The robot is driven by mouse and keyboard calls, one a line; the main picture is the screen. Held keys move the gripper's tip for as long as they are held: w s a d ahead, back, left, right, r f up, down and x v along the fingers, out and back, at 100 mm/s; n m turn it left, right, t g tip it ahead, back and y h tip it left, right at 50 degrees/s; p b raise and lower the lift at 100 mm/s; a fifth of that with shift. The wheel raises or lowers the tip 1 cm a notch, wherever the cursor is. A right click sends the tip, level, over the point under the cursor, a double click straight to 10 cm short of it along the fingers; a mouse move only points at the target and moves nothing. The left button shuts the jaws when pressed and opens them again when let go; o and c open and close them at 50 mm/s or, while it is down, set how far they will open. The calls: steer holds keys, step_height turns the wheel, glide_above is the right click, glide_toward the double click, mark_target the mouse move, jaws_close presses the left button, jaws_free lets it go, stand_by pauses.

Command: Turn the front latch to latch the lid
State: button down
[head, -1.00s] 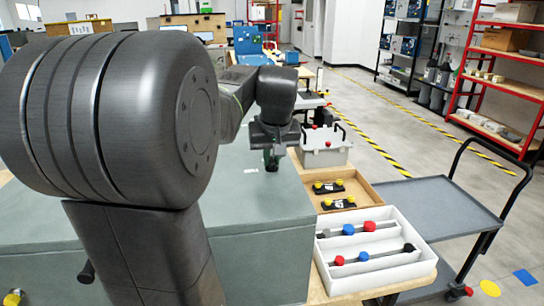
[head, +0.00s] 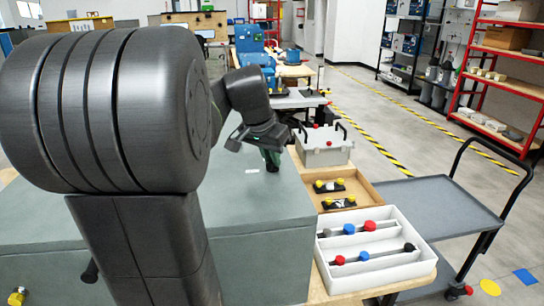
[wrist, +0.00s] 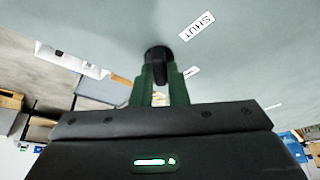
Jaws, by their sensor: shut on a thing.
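The lid (head: 270,205) is the broad grey-green top of the large box, lying flat and level on it in the head view. The front latch is a small black knob (wrist: 158,56) on the grey-green surface in the wrist view. My gripper (wrist: 162,72) has its green fingers shut around the latch, which partly hides between them. In the head view my gripper (head: 271,158) reaches down to the lid's far right part. A white label reading SHUT (wrist: 197,32) is beside the latch. A second small label (wrist: 191,71) is too small to read.
Right of the box are a white tray (head: 325,284) with red, blue and black knobbed parts, a wooden tray (head: 366,190) with yellow-knobbed parts, and a light grey case (head: 324,157). A grey cart (head: 440,208) stands further right. Open floor lies beyond.

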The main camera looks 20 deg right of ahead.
steer(key=m+g, duration=0.1)
steer(key=m, duration=0.3)
steer(key=shift+w+m+g+h, duration=0.2)
steer(key=shift+m+g+h, duration=0.1)
steer(key=shift+g+h, duration=0.1)
steer(key=shift+w+m+g+p, duration=0.15)
steer(key=shift+m+g, duration=0.3)
steer(key=shift+m, duration=0.7)
steer(key=shift+s+m+g+p, duration=0.15)
steer(key=shift+m+g, duration=0.3)
steer(key=shift+m, duration=0.7)
steer(key=shift+w, duration=0.1)
steer(key=c, duration=1.4)
jaws_free()
steer(key=shift+c, duration=0.2)
steer(key=shift+r, duration=0.1)
steer(key=v, duration=1.3)
steer(key=shift+r, duration=0.35)
